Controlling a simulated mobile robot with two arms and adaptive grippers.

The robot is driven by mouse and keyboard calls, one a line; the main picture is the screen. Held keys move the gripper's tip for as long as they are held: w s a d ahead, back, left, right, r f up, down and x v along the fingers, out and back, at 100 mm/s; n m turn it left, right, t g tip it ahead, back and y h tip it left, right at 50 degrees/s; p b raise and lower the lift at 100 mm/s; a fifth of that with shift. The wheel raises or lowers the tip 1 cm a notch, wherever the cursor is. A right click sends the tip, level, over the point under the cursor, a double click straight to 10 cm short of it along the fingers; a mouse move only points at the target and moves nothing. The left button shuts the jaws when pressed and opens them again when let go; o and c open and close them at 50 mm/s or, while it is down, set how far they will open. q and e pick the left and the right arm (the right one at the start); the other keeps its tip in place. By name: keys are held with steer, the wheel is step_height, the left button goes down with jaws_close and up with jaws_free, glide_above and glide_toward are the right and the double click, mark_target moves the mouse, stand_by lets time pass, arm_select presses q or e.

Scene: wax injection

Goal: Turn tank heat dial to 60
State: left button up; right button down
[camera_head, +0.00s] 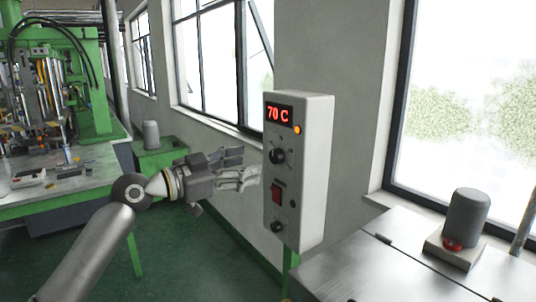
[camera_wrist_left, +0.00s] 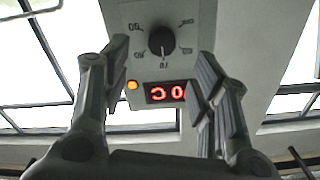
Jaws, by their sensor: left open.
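The white control box (camera_head: 316,170) stands in the middle of the head view, and its red display (camera_head: 279,115) reads 70 C. The black round dial (camera_head: 277,156) is below the display. In the wrist view, which shows the box upside down, the dial (camera_wrist_left: 162,41) has a pale pointer mark and printed marks around it. My left gripper (camera_head: 249,168) is open and empty, just left of the box front. In the wrist view, the left gripper's fingers (camera_wrist_left: 160,62) are spread to either side of the dial, apparently apart from it. One finger covers part of the display. My right gripper is out of view.
A metal table (camera_head: 400,262) with a grey cylinder (camera_head: 466,214) is at right. A green machine (camera_head: 95,100) stands at left.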

mark_target(272, 158)
arm_select(q)
steer(key=p+x, duration=0.2)
steer(key=x, duration=0.4)
steer(key=shift+w, duration=0.15)
steer(key=shift+w+d+f, duration=0.1)
steer(key=shift+w+d, duration=0.2)
steer(key=shift+d, duration=0.15)
steer(key=shift+c, duration=0.2)
steer(key=shift+c, duration=1.1)
steer(key=c, duration=0.7)
